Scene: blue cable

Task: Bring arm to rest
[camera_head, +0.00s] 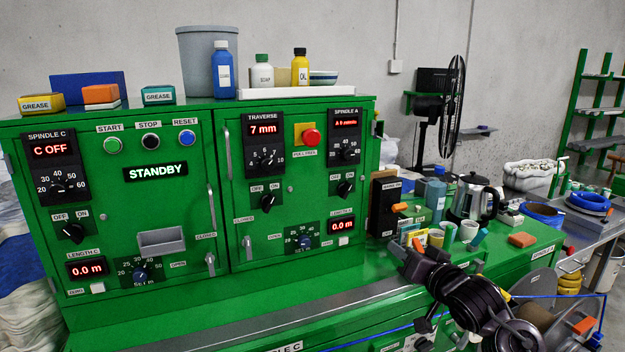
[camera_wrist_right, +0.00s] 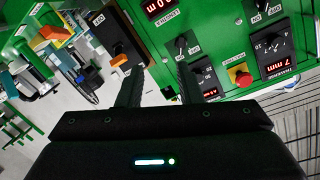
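My right arm comes in from the lower right of the head view, dark and jointed. Its gripper (camera_head: 404,252) is in front of the green bench, near the small cups and the right edge of the control cabinet. In the right wrist view the two black fingers of this gripper (camera_wrist_right: 158,80) stand apart with nothing between them. The green control cabinet (camera_head: 197,265) shows behind them in that view, tilted. My left gripper is not in view.
A steel kettle (camera_head: 474,200), a blue bottle (camera_head: 436,192) and several cups stand on the bench close behind the arm. A black box (camera_head: 384,203) with an orange switch stands beside the cabinet. A thin blue cable (camera_head: 560,296) runs at the lower right.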

